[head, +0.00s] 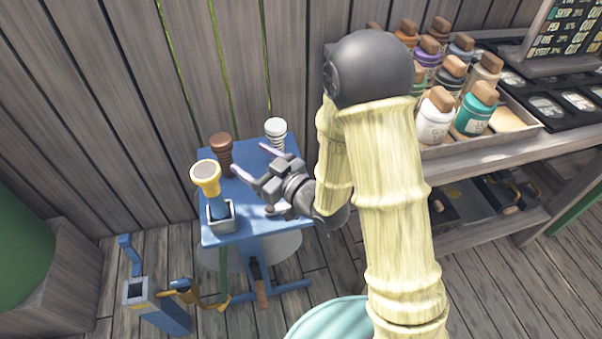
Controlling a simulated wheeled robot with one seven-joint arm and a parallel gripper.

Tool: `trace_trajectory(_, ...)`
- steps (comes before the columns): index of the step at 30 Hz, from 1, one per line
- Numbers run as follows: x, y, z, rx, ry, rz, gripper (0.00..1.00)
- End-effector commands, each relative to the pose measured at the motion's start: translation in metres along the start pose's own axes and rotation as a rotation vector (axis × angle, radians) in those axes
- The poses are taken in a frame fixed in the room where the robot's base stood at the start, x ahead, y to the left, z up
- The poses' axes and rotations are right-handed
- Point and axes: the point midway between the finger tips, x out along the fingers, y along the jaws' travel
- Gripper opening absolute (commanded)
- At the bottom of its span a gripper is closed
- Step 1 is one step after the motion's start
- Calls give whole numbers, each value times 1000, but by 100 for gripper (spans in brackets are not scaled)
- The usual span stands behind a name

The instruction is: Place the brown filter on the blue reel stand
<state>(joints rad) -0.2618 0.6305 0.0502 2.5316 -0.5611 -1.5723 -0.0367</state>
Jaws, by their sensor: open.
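The brown filter (222,154), a dark ribbed piece with a rounded top, stands upright at the back left of a small blue table (222,236). A blue post with a crank-like handle (160,308) stands on the floor at the lower left; I cannot tell for certain whether this or the blue table is the reel stand. My gripper (253,161) is open over the blue table, fingers pointing left, just right of the brown filter. It appears empty and apart from the filter. Its wrist hides part of the tabletop.
A white ribbed piece (276,132) stands at the table's back right. A workbench with several corked bottles (436,118) is at right; a wooden wall is behind.

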Motion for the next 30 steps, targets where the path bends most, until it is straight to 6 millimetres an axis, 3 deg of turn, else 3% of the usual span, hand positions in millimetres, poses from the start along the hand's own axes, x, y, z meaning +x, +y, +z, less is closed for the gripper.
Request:
trace_trajectory(7,-3,11,3,-14,-57,35,70)
trace_trajectory(14,-28,57,20,-31,-317,198,70)
trace_trajectory(22,-95,103,36,56,-663,428,70)
trace_trajectory(30,-182,108,40,261,-972,622,70)
